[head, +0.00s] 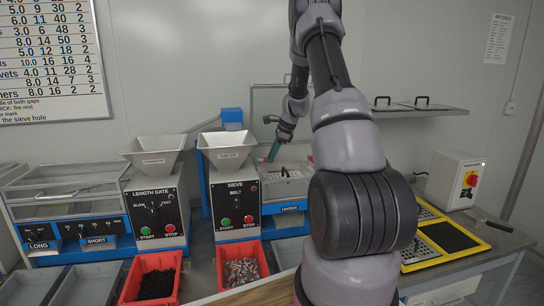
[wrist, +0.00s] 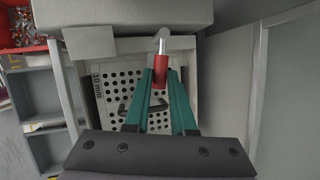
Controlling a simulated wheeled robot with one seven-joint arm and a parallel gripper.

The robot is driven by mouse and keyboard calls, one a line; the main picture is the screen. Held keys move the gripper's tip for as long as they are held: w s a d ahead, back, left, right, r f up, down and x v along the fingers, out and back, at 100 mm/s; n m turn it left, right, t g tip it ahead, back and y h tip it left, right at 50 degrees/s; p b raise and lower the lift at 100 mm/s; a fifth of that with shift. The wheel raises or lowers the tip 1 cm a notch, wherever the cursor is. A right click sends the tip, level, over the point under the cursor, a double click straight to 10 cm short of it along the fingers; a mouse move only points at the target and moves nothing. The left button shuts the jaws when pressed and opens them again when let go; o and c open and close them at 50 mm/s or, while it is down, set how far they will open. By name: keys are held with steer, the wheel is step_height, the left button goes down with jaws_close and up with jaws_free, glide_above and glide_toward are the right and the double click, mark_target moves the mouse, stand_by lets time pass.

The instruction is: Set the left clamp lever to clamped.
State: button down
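The clamp lever (wrist: 160,64) has a red grip on a bright metal rod. In the wrist view it stands at the far edge of the sieve plate (wrist: 122,84), which is perforated and marked 10 mm. My gripper (wrist: 160,76) has its teal fingers on both sides of the red grip, with no clear gap. In the head view my gripper (head: 273,153) is at the left back of the sieve box (head: 285,186), so this appears to be the left lever, hidden there. A small red part (head: 311,159) shows at the box's right, perhaps the other lever.
The sieve control box (head: 236,205) with its hopper (head: 228,148) stands left of the sieve box. Red bins (head: 152,262) with parts are in front. A yellow-framed tray (head: 452,238) and a switch box (head: 455,180) are at the right. My arm hides the middle.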

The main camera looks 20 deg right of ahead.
steer(key=shift+w+d+n+g+y, duration=0.25)
steer(key=shift+w+n, duration=0.3)
steer(key=shift+n, duration=0.55)
steer(key=c, duration=0.8)
jaws_free()
steer(key=shift+o, duration=0.2)
steer(key=v, duration=1)
steer(key=shift+d+r, duration=0.15)
steer(key=shift+r, duration=0.2)
